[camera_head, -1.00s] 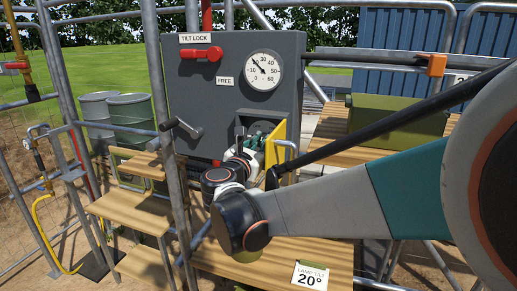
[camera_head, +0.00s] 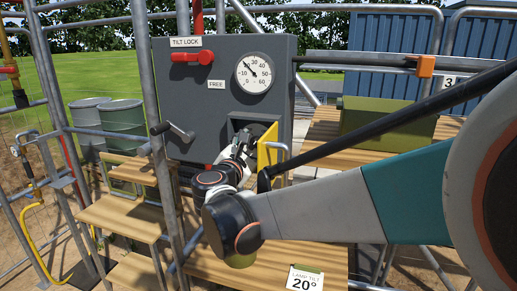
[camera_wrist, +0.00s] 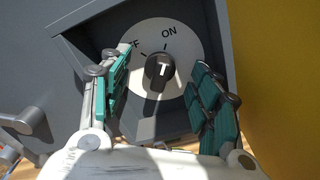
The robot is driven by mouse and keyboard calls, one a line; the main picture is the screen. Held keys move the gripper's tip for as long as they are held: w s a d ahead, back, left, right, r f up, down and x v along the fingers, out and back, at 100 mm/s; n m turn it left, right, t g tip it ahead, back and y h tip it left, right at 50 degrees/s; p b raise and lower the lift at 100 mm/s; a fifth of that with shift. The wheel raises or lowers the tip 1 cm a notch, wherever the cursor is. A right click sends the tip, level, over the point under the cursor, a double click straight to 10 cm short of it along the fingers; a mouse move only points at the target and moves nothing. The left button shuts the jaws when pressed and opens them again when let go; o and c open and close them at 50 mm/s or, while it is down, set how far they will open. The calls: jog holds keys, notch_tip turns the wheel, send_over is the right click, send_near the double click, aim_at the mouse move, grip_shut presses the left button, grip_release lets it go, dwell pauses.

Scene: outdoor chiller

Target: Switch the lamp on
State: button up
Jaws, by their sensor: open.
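A black rotary knob (camera_wrist: 160,72) with a white mark sits on a round pale dial (camera_wrist: 188,45) in a grey recess. The dial reads ON at its top, with a partly covered label, ending in F, to its left. I cannot tell exactly which tick the knob's mark points to. My gripper (camera_wrist: 162,64) is open, its teal-padded fingers on either side of the knob, with gaps showing. In the head view my gripper (camera_head: 241,146) reaches into the recess of the grey panel (camera_head: 218,103), and the knob is hidden. No lamp is recognisable.
A yellow door (camera_head: 268,150) stands open right of the recess, close to my gripper; it fills the wrist view's right side (camera_wrist: 283,70). A crank handle (camera_head: 176,131), a red tilt lock lever (camera_head: 193,57) and a gauge (camera_head: 254,73) are on the panel. Scaffold poles stand left.

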jog(key=v, duration=0.7)
dwell(0.3)
jog(key=v, duration=0.8)
jog(key=shift+w, duration=0.1)
dwell(0.4)
send_near(253, 145)
jog(key=x, duration=0.4)
dwell(0.4)
